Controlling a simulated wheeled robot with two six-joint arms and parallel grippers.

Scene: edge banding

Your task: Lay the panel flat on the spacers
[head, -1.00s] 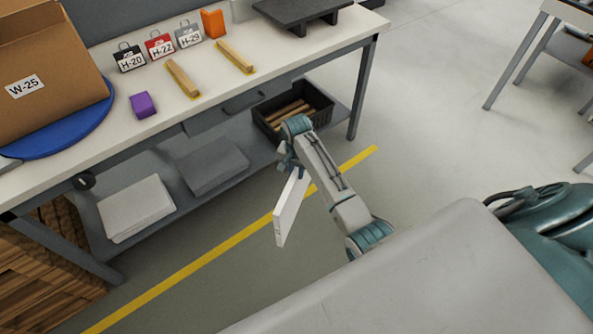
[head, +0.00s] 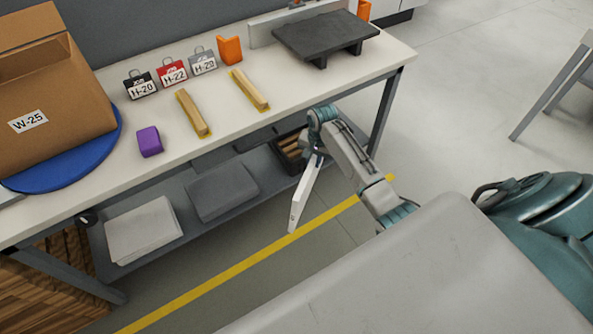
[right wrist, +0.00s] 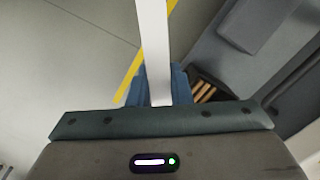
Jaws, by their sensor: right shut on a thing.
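The white panel (head: 304,197) hangs tilted and nearly on edge below my right gripper (head: 317,157), in front of the table's front edge. My right gripper is shut on it. In the right wrist view the panel (right wrist: 154,50) shows as a narrow white strip rising from between the blue fingers (right wrist: 158,88). Two wooden strips, which look like the spacers, lie apart on the tabletop: a left spacer (head: 194,113) and a right spacer (head: 249,89). Both are bare. My left gripper is not in view.
A purple block (head: 149,141), tagged weights (head: 172,74) and an orange piece (head: 230,50) stand around the spacers. A cardboard box (head: 50,90) sits on a blue disc (head: 70,168) at left. A dark platform (head: 325,35) stands at back right. The lower shelf (head: 235,215) holds stacked sheets.

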